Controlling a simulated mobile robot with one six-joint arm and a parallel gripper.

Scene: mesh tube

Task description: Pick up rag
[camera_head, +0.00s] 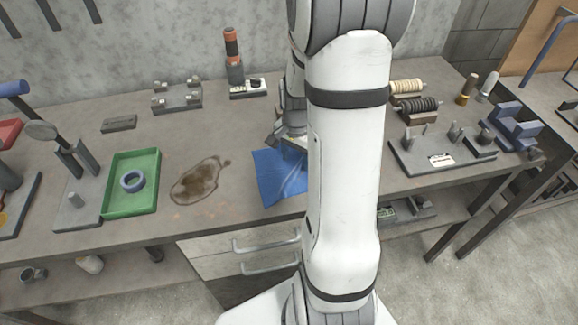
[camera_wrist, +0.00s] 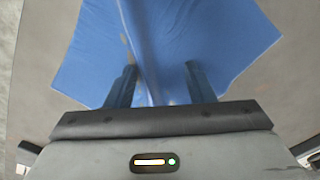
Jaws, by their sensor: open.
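The blue rag (camera_head: 270,178) lies on the workbench near its front edge, partly hidden behind my arm in the head view. In the wrist view the rag (camera_wrist: 210,40) fills the upper middle, with a raised fold running down its centre. My gripper (camera_wrist: 155,85) is open, with one finger on each side of the fold, over the rag. Whether the fingers touch the cloth is not clear. In the head view my gripper (camera_head: 290,143) is just above the rag's far part, its fingertips mostly hidden.
A brown stain (camera_head: 200,182) is left of the rag. A grey fixture (camera_head: 440,150) and spools (camera_head: 415,104) are to the right. An orange-and-black tool (camera_head: 233,55) stands upright at the back.

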